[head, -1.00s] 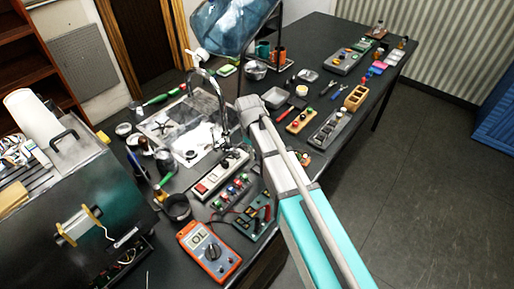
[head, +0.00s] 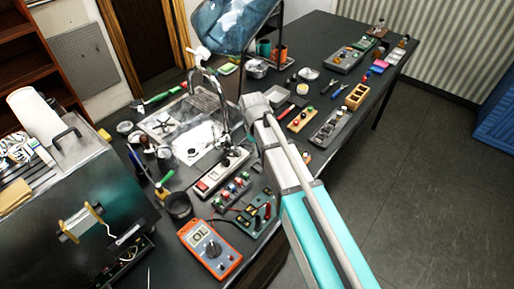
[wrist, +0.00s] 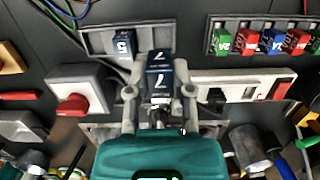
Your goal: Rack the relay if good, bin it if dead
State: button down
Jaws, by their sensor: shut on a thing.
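In the wrist view my gripper (wrist: 159,100) is shut on a dark blue block marked 7 (wrist: 159,72), which I take to be the relay. Its two grey fingers stand on either side of the block. The block is in front of a grey rack (wrist: 96,40). Another dark blue block, marked 5 (wrist: 123,46), sits in this rack, left of the held one. I cannot tell whether the held block touches the rack. In the head view my arm hides the gripper and block. The orange multimeter (head: 210,250) stands at the front, its display seeming to read OL.
A rack of green, red and blue blocks (wrist: 265,36) is at right in the wrist view. A white box with a red knob (wrist: 80,90) lies left, and a white switch strip (wrist: 240,84) right. A green board with red pegs (head: 255,217) lies by the multimeter.

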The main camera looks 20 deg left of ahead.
aim_at(259, 169)
jog(key=shift+f+b, duration=2.4)
jog(key=shift+f, duration=0.2)
jog(key=shift+r, duration=0.15)
jog(key=shift+s, duration=0.15)
jog(key=shift+f+b, duration=0.65)
jog(key=shift+f, duration=0.15)
dwell(1.1)
jog(key=shift+c, duration=2.1)
grip_release()
jog(key=shift+s, duration=0.1)
